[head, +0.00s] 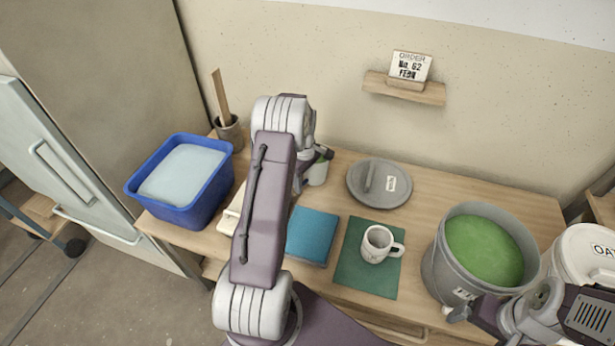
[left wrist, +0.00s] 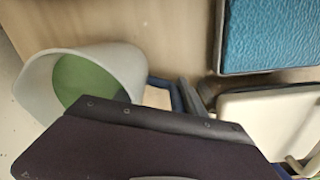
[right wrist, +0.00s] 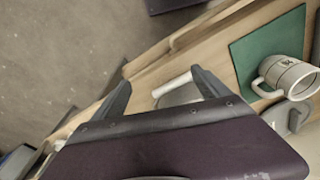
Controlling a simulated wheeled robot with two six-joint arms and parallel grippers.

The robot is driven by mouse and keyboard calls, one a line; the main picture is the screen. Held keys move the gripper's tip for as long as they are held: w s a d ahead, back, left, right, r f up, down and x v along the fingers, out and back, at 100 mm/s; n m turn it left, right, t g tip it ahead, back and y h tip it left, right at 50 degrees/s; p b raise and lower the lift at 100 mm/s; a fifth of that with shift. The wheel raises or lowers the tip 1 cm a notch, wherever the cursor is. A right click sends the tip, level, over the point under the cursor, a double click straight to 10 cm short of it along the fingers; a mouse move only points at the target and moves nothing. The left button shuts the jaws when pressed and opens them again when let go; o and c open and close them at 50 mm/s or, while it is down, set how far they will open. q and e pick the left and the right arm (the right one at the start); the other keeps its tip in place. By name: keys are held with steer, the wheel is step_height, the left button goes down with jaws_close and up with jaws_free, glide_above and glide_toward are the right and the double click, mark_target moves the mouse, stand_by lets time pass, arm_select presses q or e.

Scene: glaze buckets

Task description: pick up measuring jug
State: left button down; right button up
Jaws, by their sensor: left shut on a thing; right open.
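The measuring jug (head: 318,172) is a pale grey cup, partly hidden behind my left arm on the table in the head view. In the left wrist view the jug (left wrist: 125,65) lies at left with its mouth towards the camera and green inside. My left gripper (head: 322,152) is shut on its handle at the jug's side; the fingertips (left wrist: 176,95) show there, partly hidden by the gripper body. I cannot tell whether the jug is off the table. My right gripper (right wrist: 163,85) is open at the table's front right, with a pale bar-like part in view between its fingers.
A blue tub (head: 185,180) stands left and a brush pot (head: 229,132) behind it. A green-filled bucket (head: 485,250) stands right, beside a white bucket (head: 590,250).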

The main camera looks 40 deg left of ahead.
arm_select(q)
steer(key=shift+s, duration=0.2)
steer(key=shift+w+r+p, duration=0.15)
steer(key=shift+r+p, duration=0.15)
steer(key=shift+r, duration=0.55)
step_height(320, 180, up, 2)
steer(key=shift+r, duration=0.15)
steer(key=s+d+r+p, duration=0.1)
steer(key=s+d+r, duration=0.1)
steer(key=d+r, duration=0.4)
steer(key=shift+d+r+p, duration=0.35)
steer(key=shift+d+p, duration=0.05)
steer(key=shift+d, duration=2.25)
